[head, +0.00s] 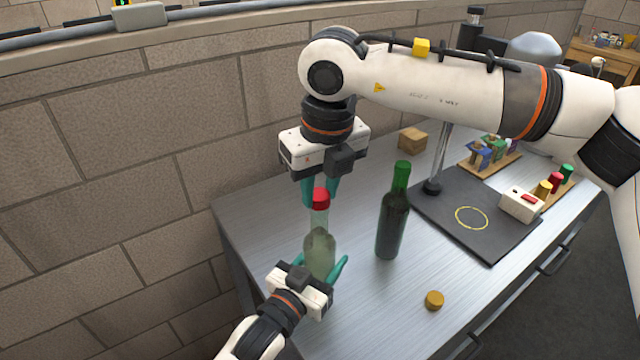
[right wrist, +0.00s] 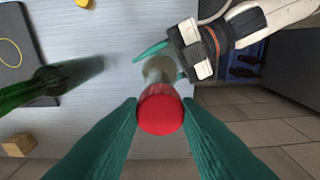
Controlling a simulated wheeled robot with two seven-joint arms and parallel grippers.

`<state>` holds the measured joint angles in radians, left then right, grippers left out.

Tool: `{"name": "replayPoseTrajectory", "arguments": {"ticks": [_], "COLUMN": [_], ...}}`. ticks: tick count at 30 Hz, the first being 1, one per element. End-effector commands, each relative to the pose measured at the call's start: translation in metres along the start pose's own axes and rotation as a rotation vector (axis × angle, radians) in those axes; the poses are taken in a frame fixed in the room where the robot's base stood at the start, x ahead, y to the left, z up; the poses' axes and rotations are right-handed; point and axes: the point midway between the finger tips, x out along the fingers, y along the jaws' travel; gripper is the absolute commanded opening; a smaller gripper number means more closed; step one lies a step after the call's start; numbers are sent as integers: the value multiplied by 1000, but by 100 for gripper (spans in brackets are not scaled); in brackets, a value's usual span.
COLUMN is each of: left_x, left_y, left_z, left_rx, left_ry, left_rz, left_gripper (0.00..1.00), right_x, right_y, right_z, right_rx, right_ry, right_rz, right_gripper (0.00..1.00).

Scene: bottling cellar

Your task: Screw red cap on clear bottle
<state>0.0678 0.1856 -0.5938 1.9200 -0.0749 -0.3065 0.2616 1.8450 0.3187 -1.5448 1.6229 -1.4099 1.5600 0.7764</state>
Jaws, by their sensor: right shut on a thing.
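The clear bottle (head: 320,245) stands upright at the near left of the metal table. The red cap (head: 320,196) is at the top of its neck; I cannot tell how far it is seated. My right gripper (head: 320,190) comes from above, shut on the red cap, which shows between its teal fingers in the right wrist view (right wrist: 160,110). My left gripper (head: 322,264) is low at the clear bottle, one finger on each side. Its fingers look spread, with a gap on the right, and it also shows in the right wrist view (right wrist: 160,66).
A dark green bottle (head: 392,225) stands just right of the clear one. A yellow cap (head: 434,300) lies near the front. Behind are a black mat (head: 490,240), a white box (head: 521,205) with a red button, coloured caps (head: 555,182) and a wooden block (head: 413,140). A brick wall borders the left.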

Motion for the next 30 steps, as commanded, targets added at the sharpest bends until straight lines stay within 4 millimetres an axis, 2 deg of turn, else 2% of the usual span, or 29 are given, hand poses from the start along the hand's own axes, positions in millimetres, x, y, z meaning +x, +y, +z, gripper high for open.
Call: {"name": "replayPoseTrajectory", "arguments": {"ticks": [22,23,24,27,30], "left_x": [0,0,0,0,0], "left_y": [0,0,0,0,0], "left_z": [-1,-1,-1,-1,-1], "left_rx": [0,0,0,0,0], "left_ry": [2,2,2,2,2], "left_rz": [0,0,0,0,0], "left_gripper": [12,0,0,0,0], "right_x": [12,12,12,11,12], "right_y": [0,0,0,0,-1], "right_z": [2,2,2,2,1], "right_rx": [-1,0,5,63,205], "right_ry": [-1,0,0,-1,-1], "right_rz": [0,0,1,10,32], "right_gripper": [10,10,10,10,10]}}
